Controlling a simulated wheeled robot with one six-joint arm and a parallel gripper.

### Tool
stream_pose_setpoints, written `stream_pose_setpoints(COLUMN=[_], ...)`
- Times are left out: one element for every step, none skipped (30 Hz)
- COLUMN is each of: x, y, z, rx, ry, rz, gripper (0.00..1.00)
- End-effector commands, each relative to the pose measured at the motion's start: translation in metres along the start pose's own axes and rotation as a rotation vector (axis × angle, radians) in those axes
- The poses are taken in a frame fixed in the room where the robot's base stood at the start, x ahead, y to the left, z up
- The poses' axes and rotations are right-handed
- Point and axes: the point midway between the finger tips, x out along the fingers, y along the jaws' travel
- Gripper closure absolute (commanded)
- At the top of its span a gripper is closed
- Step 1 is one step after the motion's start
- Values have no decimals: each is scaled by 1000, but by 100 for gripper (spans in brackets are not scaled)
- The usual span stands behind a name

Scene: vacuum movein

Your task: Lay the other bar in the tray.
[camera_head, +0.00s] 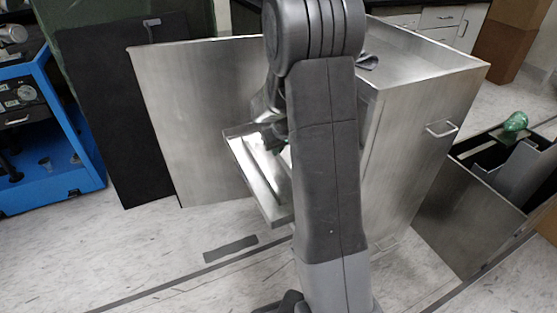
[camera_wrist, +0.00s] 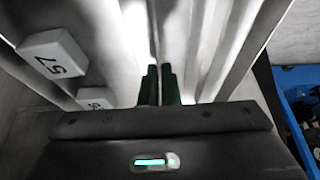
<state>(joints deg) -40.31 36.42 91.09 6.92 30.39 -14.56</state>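The metal tray (camera_head: 268,203) juts out of the open steel cabinet, with a bright pale strip visible inside it. My gripper (camera_head: 275,133) is at the tray's upper part in the head view, largely hidden by my arm. In the wrist view, the two dark green fingertips (camera_wrist: 160,84) are close together over long, bright metal ridges. A narrow pale strip runs away from between them; I cannot tell whether it is a held bar. Two white blocks with dark numerals, one (camera_wrist: 53,57) nearer the left edge and one (camera_wrist: 95,98) beside the fingers, lie to the left. No bar is clearly identifiable.
The steel cabinet (camera_head: 415,140) stands right of my arm, and its open door (camera_head: 195,110) is on the left. A blue cart (camera_head: 60,160) stands at the far left. A bin with a green object (camera_head: 515,121) is at the right. A dark strip (camera_head: 231,248) lies on the floor.

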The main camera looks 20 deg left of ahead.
Motion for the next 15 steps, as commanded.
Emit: stream_pose_setpoints(x=[12, 17, 23, 27, 29, 31, 31, 30, 30, 29, 29, 29, 30, 30, 32], y=[0, 0, 0, 0, 0, 0, 0, 0, 0, 0, 0, 0, 0, 0, 0], z=[5, 8, 10, 11, 12, 13, 12, 12, 12, 12, 12, 12, 12, 12, 13], rx=[0, 0, 0, 0, 0, 0, 1, 1, 1, 1, 1, 1, 1, 1, 1], ry=[-2, -3, -2, -2, -1, 0, 1, 1, 1, 1, 1, 1, 1, 1, 1], rz=[0, 0, 0, 0, 0, 0, 0, 0, 0, 0, 0, 0, 0, 0, 0], gripper=[100, 100, 100, 100, 100, 100, 100, 100, 100, 100, 100, 100, 100, 100, 100])
